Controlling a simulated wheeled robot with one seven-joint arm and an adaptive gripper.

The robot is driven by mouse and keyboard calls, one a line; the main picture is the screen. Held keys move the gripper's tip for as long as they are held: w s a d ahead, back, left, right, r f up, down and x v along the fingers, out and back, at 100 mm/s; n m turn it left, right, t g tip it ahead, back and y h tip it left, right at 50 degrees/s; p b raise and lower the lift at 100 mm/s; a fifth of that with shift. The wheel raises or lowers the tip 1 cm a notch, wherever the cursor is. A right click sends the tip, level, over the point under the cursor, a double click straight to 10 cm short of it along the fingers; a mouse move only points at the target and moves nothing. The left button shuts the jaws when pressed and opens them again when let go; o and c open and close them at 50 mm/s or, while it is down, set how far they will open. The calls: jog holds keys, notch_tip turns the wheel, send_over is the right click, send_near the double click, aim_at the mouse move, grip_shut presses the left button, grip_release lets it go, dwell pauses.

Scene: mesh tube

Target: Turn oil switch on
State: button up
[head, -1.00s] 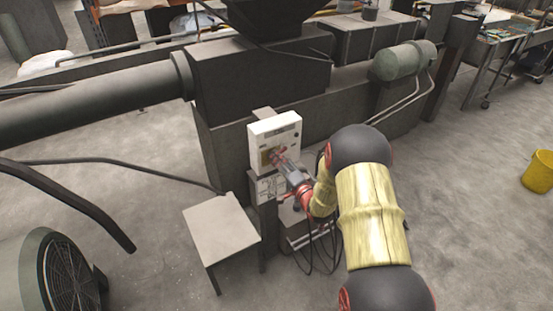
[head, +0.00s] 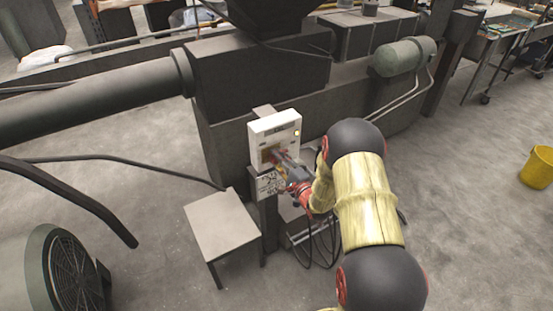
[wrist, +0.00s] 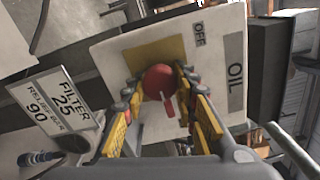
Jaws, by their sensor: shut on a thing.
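The oil switch is a red round knob (wrist: 160,82) with a red lever, on a yellow plate of the white control box (head: 262,132). My gripper (wrist: 157,86) has one finger on each side of the knob in the wrist view and is shut on it. The lever points down in that view, away from the OFF label (wrist: 199,34). The OIL label (wrist: 235,72) is at the right of the panel. In the head view a small lamp (head: 297,132) on the box glows yellow. My gripper mostly covers the knob there.
A placard (wrist: 62,105) reading FILTER 25 is beside the panel. A small grey table (head: 222,224) stands left of the box post. Dark cables hang below the box. A large machine (head: 260,75) is behind it. The floor at right is clear up to a yellow bucket (head: 538,168).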

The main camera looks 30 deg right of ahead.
jog(key=o, duration=1.2)
jog(key=s, duration=1.2)
jog(key=shift+d, duration=0.2)
